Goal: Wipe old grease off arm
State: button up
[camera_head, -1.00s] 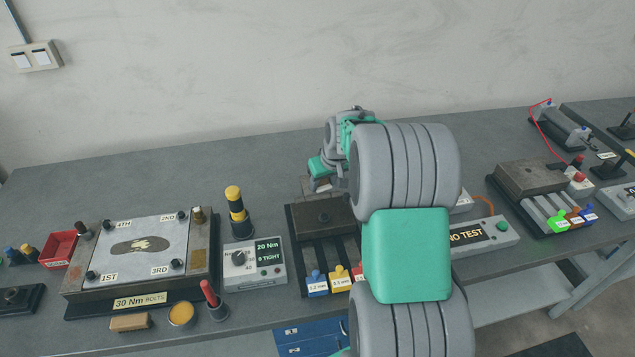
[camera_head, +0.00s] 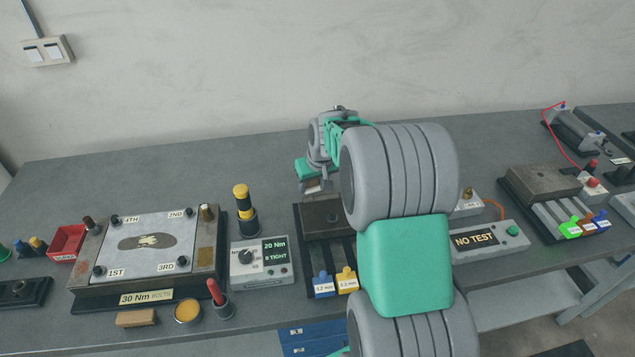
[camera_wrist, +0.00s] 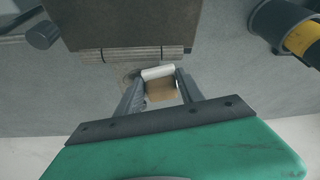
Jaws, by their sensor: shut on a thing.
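My gripper (camera_wrist: 158,80) is shut on a small tan and white piece (camera_wrist: 161,89) in the wrist view. What the piece is cannot be told. In the head view my gripper (camera_head: 314,186) is low at the back edge of a dark block (camera_head: 322,214) on the bench. In the wrist view the block (camera_wrist: 120,20) lies beyond the fingertips, with a ridged grey bar (camera_wrist: 143,53) along its near edge. Whether the held piece touches the bar is unclear. No part is clearly recognisable as the greased arm. A pale plate (camera_head: 118,258) at left bears a brown insole shape with yellow smears.
A yellow-topped tool (camera_head: 243,200) stands in a dark holder left of my gripper. A torque box (camera_head: 246,257), a tan block (camera_head: 137,317), an open tin (camera_head: 187,312) and a NO TEST box (camera_head: 511,238) are nearby. The bench behind the plate is clear.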

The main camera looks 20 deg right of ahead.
aim_at(314, 188)
notch_tip(314, 188, up, 3)
jog(key=shift+s+d+r+p, duration=0.1)
jog(key=shift+d+p, duration=0.05)
jog(key=shift+p, duration=0.25)
jog(key=shift+r+p, duration=1.25)
jog(key=shift+r, duration=1.05)
